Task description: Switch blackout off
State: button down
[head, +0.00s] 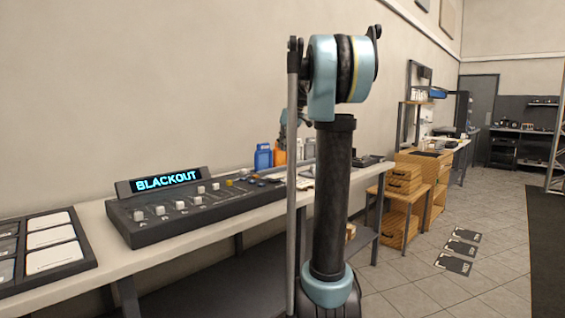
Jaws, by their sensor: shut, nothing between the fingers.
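A dark lighting console (150,232) lies on the long bench against the left wall. Its raised display (166,181) reads BLACKOUT in lit cyan letters. Several pale fader caps (181,206) and some small yellow and blue buttons (263,182) show on its top. I cannot tell which control is the blackout one; the labels are too small to read. My upright arm stands in front of the bench, right of the console, and covers part of the bench behind it. My gripper's fingers do not show.
A panel with large white pads (51,237) lies left of the console on the bench (85,216). Blue and orange bottles (263,156) stand behind the console's far end. Wooden crates (405,180) sit on a stand at right. Dark flat cases (462,247) lie on the tiled floor.

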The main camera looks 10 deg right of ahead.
jog(key=x, duration=0.9)
jog(key=shift+w+a+f, duration=0.15)
jog(key=shift+f, duration=0.15)
jog(key=shift+s+d+f, duration=0.15)
jog(key=shift+s+f, duration=0.1)
jog(key=shift+f, duration=0.3)
jog(key=shift+s+d+f, duration=0.2)
jog(key=shift+f, duration=0.3)
jog(key=shift+s+d+f, duration=0.15)
jog(key=shift+s+f, duration=0.05)
jog(key=shift+f, duration=0.5)
